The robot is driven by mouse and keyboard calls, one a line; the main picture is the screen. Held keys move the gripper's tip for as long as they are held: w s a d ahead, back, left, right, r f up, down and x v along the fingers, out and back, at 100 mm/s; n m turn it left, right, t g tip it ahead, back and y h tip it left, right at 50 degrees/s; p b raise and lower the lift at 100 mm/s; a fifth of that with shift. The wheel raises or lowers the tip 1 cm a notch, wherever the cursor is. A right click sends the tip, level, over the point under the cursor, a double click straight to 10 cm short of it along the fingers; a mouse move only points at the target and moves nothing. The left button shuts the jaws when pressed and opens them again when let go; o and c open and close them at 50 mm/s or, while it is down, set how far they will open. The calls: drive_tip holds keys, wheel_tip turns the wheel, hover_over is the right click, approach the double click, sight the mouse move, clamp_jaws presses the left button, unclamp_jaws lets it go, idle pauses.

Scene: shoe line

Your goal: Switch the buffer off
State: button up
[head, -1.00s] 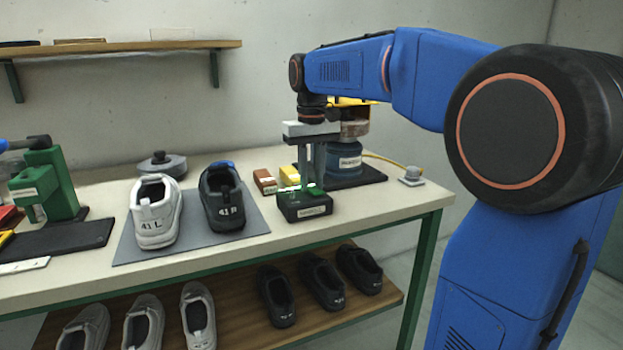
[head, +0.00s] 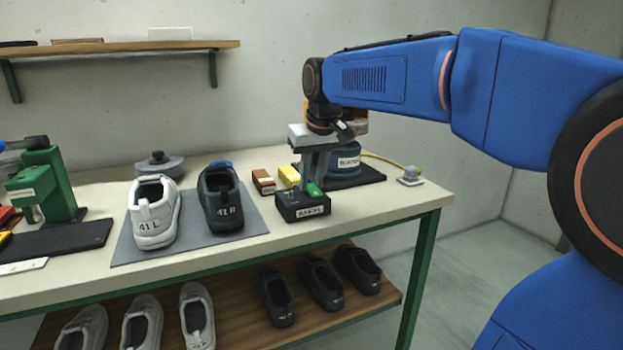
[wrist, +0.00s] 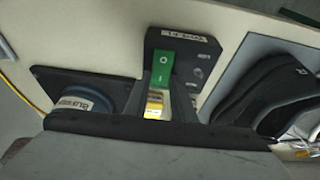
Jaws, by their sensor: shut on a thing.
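The black switch box (head: 290,213) stands near the table's front edge, with a white label on its front. My gripper (head: 312,184) points straight down at its top, with its fingers around a green switch handle (head: 315,190). The wrist view shows the green handle (wrist: 163,68), with a white mark, on the black box (wrist: 195,72); my fingers partly hide it. The buffer, a round blue machine (head: 346,160) with a white label, stands behind my gripper on a dark base. It also shows at the left of the wrist view (wrist: 72,104). Its upper part is mostly hidden by my arm.
A red-brown block (head: 263,181) and a yellow block (head: 288,176) lie left of my gripper. A white shoe (head: 154,215) and a black shoe (head: 220,198) stand on a grey mat (head: 186,243). A grey plug-like piece (head: 410,176) with a yellow cable is at the right.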

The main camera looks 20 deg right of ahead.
drive_tip(key=o, duration=1.1)
drive_tip(key=shift+c, duration=0.2)
drive_tip(key=v, duration=1.7)
drive_tip(key=shift+r, duration=0.2)
drive_tip(key=shift+s+f, duration=0.1)
drive_tip(key=shift+s, duration=0.05)
drive_tip(key=s+f, duration=0.7)
drive_tip(key=f, duration=0.4)
drive_tip(key=s+f, duration=0.7)
drive_tip(key=f, duration=0.5)
drive_tip(key=s+a+f+t, duration=0.1)
drive_tip(key=s+f, duration=0.6)
drive_tip(key=f, duration=0.4)
drive_tip(key=shift+f, duration=0.25)
